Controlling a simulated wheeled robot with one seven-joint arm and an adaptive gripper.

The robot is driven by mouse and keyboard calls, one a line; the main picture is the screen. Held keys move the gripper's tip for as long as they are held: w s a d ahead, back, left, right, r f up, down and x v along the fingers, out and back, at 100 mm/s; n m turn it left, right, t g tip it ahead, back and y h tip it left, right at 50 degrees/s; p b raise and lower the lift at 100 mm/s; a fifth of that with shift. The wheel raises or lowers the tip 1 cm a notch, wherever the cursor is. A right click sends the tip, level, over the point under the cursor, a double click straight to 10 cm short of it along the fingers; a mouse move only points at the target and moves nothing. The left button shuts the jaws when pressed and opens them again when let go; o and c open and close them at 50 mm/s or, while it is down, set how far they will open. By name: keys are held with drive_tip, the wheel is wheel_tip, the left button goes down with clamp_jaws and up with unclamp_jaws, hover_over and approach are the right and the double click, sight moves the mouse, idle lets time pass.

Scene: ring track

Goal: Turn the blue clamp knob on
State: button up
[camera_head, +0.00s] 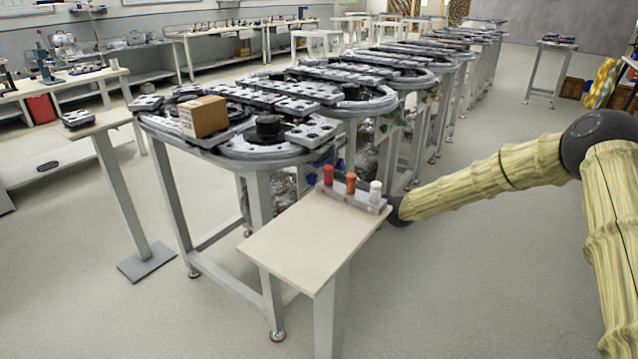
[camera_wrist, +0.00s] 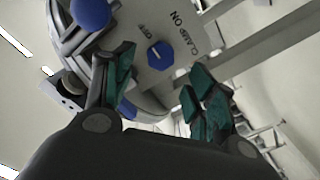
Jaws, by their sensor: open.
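The blue clamp knob (camera_wrist: 160,54) sits on a pale panel (camera_wrist: 180,62) in the wrist view, with printed OFF and CLAMP ON labels beside it. A light mark shows on the knob's face; I cannot tell surely which label it points to. My gripper (camera_wrist: 160,78) is open, with a teal-padded finger on either side of the knob in the picture. Nothing is between the fingers that I can see as held, and contact with the knob is not visible. In the head view my wrist reaches behind the small table, and the gripper and knob are hidden.
A blue ball-like part (camera_wrist: 90,12) is near the left finger. In the head view, a small table (camera_head: 315,235) with a red, an orange and a white knob-topped piece stands before the ring track (camera_head: 245,150). A cardboard box (camera_head: 204,117) lies on the track.

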sight(315, 179)
drive_tip(key=shift+x, duration=2.55)
drive_tip(key=c, duration=1)
